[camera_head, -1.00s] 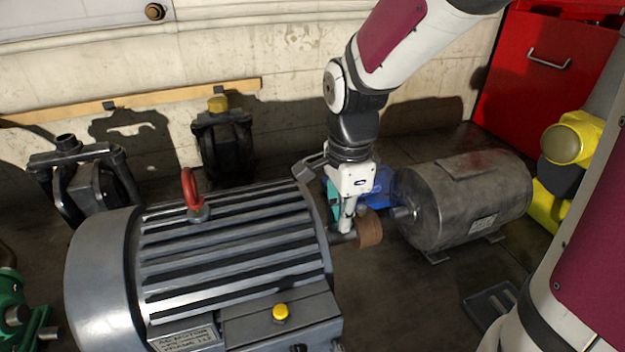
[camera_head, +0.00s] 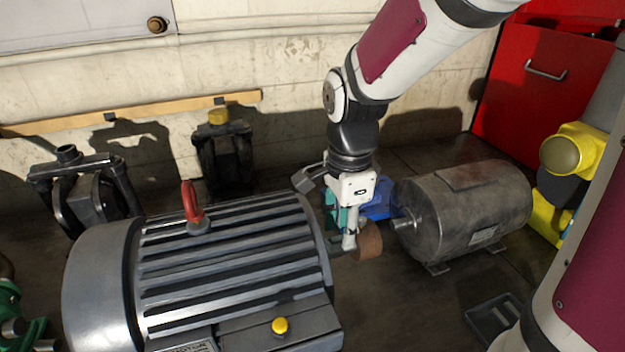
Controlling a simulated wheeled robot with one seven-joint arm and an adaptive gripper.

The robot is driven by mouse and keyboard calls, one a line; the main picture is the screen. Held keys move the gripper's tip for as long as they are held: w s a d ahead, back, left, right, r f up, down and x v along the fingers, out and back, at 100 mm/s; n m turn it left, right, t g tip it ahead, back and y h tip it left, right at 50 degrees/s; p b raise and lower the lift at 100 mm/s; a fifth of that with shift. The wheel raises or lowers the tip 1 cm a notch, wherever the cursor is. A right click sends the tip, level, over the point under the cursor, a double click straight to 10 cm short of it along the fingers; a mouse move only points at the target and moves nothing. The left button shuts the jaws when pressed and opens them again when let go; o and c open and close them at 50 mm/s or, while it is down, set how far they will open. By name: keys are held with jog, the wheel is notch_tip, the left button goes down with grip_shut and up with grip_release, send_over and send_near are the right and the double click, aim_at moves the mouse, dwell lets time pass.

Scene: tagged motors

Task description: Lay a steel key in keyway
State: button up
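A large grey ribbed motor (camera_head: 232,262) with a red lifting eye (camera_head: 191,205) and a yellow cap fills the lower left of the head view. Its shaft end (camera_head: 336,245) juts out to the right, mostly behind my gripper. My gripper (camera_head: 349,243) points down at this shaft, beside a brown round part (camera_head: 370,241). Its fingers are small and partly hidden, so I cannot tell whether they hold anything. No key and no keyway can be made out.
A worn dark grey motor (camera_head: 465,212) stands to the right. Blue (camera_head: 382,196) and teal things are behind my gripper. A red cabinet (camera_head: 545,70) and a yellow machine (camera_head: 565,165) are at the right. A dark tray (camera_head: 492,314) lies on the floor.

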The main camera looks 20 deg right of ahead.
notch_tip(320, 180, up, 12)
jog(key=f, duration=0.1)
jog(key=s+n+t, duration=0.4)
jog(key=s+n, duration=0.8)
jog(key=n, duration=0.6)
jog(key=shift+s+d+r+t, duration=0.15)
jog(key=shift+s+r+t, duration=0.05)
jog(key=shift+r+t, duration=0.2)
